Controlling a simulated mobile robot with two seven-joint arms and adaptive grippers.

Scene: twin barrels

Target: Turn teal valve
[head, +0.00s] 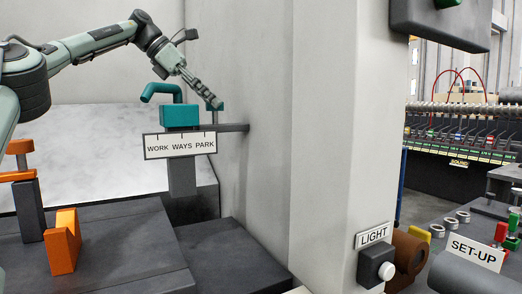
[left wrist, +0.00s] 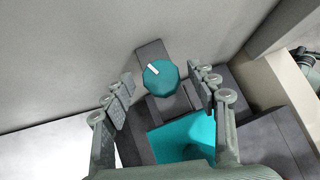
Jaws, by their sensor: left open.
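The teal valve is a faceted round knob (left wrist: 160,78) with a white pointer mark on top, in the middle of the left wrist view. In the head view only a little of the teal valve (head: 215,114) shows, beside a teal block (head: 180,116) with a bent teal pipe (head: 160,91). My left gripper (head: 214,102) is open, its fingers pointing down at the valve. In the left wrist view its fingers stand on both sides of the knob with gaps, so they do not appear to touch it. My right gripper is not in view.
A grey wall (head: 250,70) stands close to the valve on the right. Orange parts (head: 63,240) stand at the lower left. A LIGHT switch box (head: 372,268) is on the column at the right.

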